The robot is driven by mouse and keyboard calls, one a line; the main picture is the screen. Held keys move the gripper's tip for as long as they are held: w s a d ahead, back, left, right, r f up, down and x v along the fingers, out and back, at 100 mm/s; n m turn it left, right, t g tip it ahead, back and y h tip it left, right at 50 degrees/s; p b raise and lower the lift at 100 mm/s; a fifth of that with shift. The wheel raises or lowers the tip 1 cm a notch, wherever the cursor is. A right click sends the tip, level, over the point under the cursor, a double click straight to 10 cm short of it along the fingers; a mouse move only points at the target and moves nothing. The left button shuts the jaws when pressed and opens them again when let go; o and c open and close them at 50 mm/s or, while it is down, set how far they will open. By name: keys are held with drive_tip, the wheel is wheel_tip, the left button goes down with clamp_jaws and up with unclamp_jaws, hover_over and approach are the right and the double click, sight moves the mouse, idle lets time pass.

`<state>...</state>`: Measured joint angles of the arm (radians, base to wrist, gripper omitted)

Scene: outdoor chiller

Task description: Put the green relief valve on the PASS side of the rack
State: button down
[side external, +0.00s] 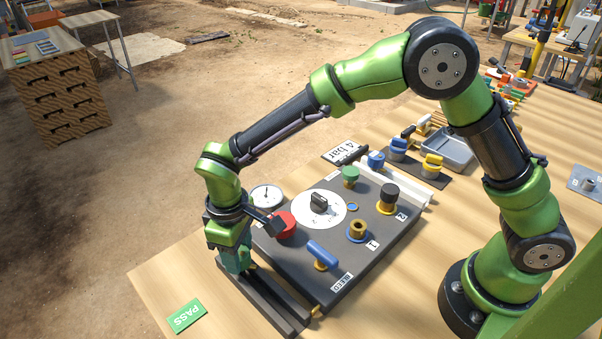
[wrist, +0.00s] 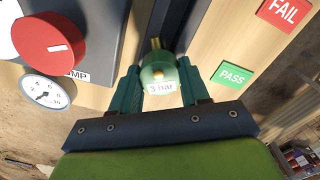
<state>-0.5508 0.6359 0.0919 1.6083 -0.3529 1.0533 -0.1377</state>
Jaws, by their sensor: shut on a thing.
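The green relief valve (wrist: 160,76), labelled "3 bar" and with a brass stem, is between the fingertips of my gripper (wrist: 160,88) in the wrist view. My gripper is shut on it. In the side view my gripper (side external: 238,264) points down at the near end of the test panel, and its fingers hide most or all of the valve. The dark rack (side external: 262,297) lies along the panel's left edge, just by my gripper. It also shows beyond the valve in the wrist view (wrist: 172,28). I cannot tell whether the valve touches it. The green PASS sign (side external: 187,316) lies left of the rack.
A red FAIL sign (wrist: 284,12) lies beyond the PASS sign (wrist: 232,75). The panel carries a red knob (side external: 284,225), a blue-handled valve (side external: 322,254) and a dial (side external: 319,208). A gauge (side external: 266,196) stands close behind my gripper. Bare table surrounds the PASS sign.

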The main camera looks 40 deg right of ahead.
unclamp_jaws()
drive_tip(key=shift+f, duration=0.1)
idle(0.5)
drive_tip(key=shift+r, duration=3.55)
wheel_tip(320, 180, up, 17)
